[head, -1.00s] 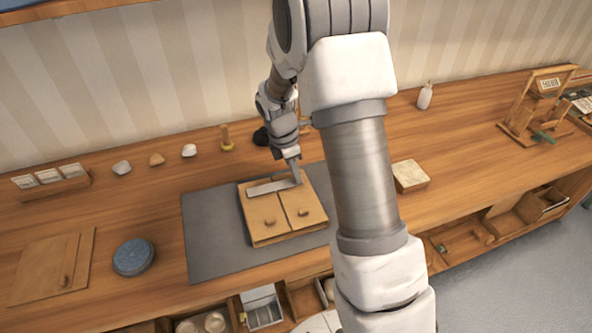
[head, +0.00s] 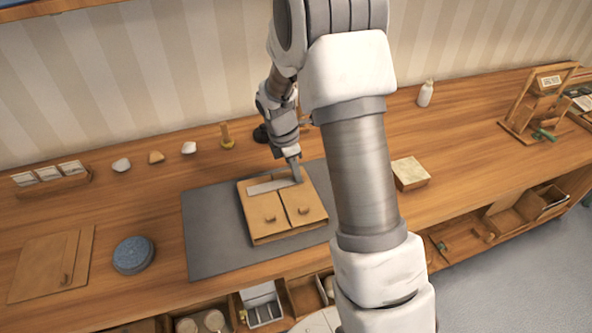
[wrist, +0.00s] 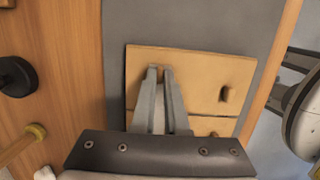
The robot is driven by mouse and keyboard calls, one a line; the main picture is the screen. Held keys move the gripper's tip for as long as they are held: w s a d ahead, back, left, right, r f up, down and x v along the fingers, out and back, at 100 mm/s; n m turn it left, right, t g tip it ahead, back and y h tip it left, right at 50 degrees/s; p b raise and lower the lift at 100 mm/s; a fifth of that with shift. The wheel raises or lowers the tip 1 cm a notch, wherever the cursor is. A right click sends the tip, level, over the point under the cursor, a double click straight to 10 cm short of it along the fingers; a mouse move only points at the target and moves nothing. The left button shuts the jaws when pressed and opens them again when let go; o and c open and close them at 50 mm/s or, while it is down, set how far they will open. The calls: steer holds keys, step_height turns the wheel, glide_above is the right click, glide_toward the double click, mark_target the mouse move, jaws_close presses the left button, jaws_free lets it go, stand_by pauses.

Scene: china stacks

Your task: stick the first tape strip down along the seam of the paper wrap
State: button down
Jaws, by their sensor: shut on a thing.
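The paper wrap is a flat tan package (head: 257,228) on the grey mat, with a dark seam line running front to back between two small brown knobs. It also shows in the wrist view (wrist: 195,68). In the wrist view my fingertips (wrist: 159,70) are close together over the package, and the fingers hide much of the strip. I cannot tell whether the strip touches the paper all along.
The grey mat (head: 212,238) has bare room left of the package. A blue round tin (head: 133,255) and brown sheets (head: 50,267) lie further left. A small box (head: 410,173) stands to the right. Several small stones and a wooden peg (head: 226,138) line the back.

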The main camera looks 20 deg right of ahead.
mark_target(283, 183)
steer(key=shift+f, duration=0.1)
steer(key=c, duration=0.9)
jaws_free()
steer(key=shift+o, duration=0.2)
steer(key=p+v, duration=0.1)
steer(key=v, duration=1.6)
steer(key=shift+r+p, duration=0.25)
steer(key=shift+p, duration=0.1)
